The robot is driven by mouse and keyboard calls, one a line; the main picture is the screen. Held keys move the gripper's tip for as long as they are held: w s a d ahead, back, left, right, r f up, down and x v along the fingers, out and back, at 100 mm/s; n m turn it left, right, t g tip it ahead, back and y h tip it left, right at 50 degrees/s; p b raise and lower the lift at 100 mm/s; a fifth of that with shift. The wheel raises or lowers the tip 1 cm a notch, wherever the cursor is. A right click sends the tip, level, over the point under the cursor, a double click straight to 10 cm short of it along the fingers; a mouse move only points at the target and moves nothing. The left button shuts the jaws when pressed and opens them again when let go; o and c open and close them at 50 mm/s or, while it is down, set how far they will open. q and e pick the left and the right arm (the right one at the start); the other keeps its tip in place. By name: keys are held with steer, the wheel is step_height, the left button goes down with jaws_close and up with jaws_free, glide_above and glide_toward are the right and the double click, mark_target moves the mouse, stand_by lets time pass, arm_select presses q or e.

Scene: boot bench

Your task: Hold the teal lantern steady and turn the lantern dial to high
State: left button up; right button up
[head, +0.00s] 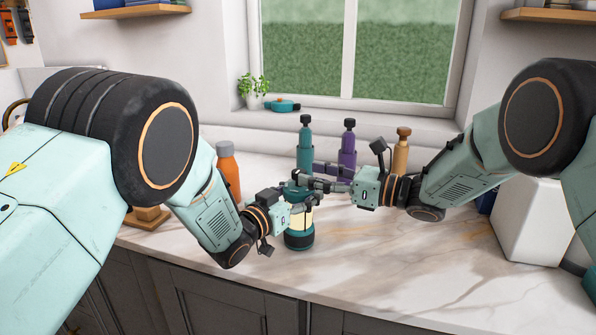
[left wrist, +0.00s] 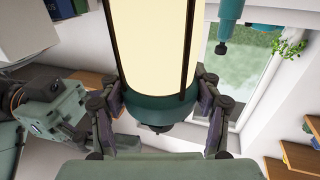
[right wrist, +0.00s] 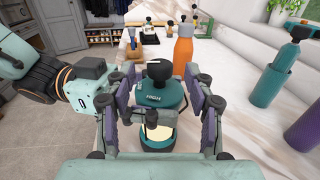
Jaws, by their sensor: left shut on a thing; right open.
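The teal lantern (head: 299,238) stands upright on the counter, with a cream glass body and teal base. The black dial (right wrist: 158,70) shows on the lantern's teal cap in the right wrist view, near white lettering that seems to read HIGH. My right gripper (right wrist: 160,90) is open, its fingers on either side of the cap and dial, apparently apart from them.
An orange bottle (head: 228,172) stands left of the lantern. Behind it are a teal bottle (head: 304,150), a purple bottle (head: 348,140) and a tan bottle (head: 401,152). A white box (head: 530,222) stands at right. The front right counter is clear.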

mark_target(298, 170)
steer(key=shift+x, duration=2.3)
jaws_close()
